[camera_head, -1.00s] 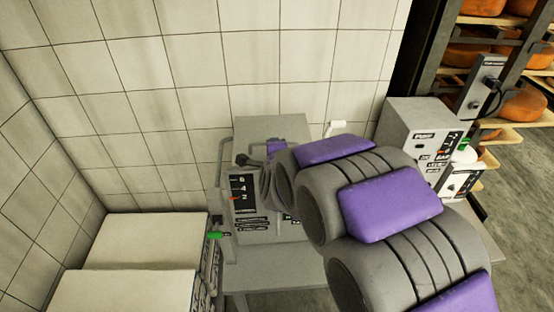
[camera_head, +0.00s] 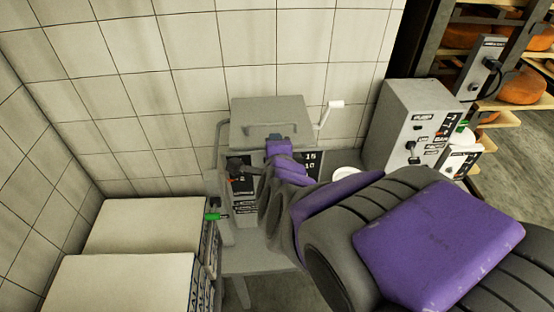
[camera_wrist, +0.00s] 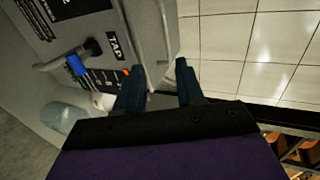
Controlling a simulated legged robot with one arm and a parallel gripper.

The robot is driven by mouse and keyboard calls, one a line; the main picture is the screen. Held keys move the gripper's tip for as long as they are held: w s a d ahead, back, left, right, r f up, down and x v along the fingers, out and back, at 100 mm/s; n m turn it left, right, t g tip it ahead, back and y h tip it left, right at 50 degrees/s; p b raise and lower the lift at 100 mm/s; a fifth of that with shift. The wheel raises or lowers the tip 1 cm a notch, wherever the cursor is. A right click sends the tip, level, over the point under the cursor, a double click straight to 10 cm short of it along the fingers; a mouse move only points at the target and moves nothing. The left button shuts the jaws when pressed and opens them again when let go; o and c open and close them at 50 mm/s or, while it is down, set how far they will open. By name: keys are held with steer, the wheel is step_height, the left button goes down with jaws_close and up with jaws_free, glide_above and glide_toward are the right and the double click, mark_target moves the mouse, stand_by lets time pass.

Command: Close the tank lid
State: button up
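The tank (camera_head: 245,195) is a grey metal box with black label panels, against the tiled wall in the head view. Its grey lid (camera_head: 290,108) is on top, with a bar-like handle (camera_head: 262,128) towards the front. I cannot tell whether the lid lies fully flat. My gripper (camera_head: 275,140) is at the tank's upper front, just below the lid handle; contact is unclear. In the wrist view, the two dark fingers of my gripper (camera_wrist: 158,78) are apart with nothing held. The tank's front (camera_wrist: 60,30), with a TAP label, fills the upper left there.
A white crank handle (camera_head: 330,107) sticks up right of the lid. A grey control box (camera_head: 405,120) stands to the right, before shelves of cheese wheels (camera_head: 525,85). Pale stacked boxes (camera_head: 145,228) are at left. A green-handled part (camera_head: 214,216) is at the tank's lower left.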

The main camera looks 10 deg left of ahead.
steer(key=shift+b+v, duration=0.7)
steer(key=shift+v, duration=0.9)
steer(key=shift+d+f, duration=0.1)
steer(key=shift+d, duration=0.05)
steer(key=s+d+f+n+g, duration=0.7)
steer(key=s+d+f+n, duration=0.1)
steer(key=s+n, duration=0.15)
steer(key=s+d+f+n+g+h, duration=0.1)
steer(key=s+d+n+g, duration=0.1)
steer(key=s+d+g, duration=0.2)
steer(key=s+d+f+n+g+h, duration=0.1)
steer(key=s+d+n+g+h, duration=0.1)
steer(key=s+d, duration=0.7)
steer(key=s+n+g, duration=0.1)
steer(key=s, duration=0.4)
steer(key=shift+d+g, duration=0.4)
steer(key=shift+s+n, duration=0.1)
steer(key=shift+n, duration=0.15)
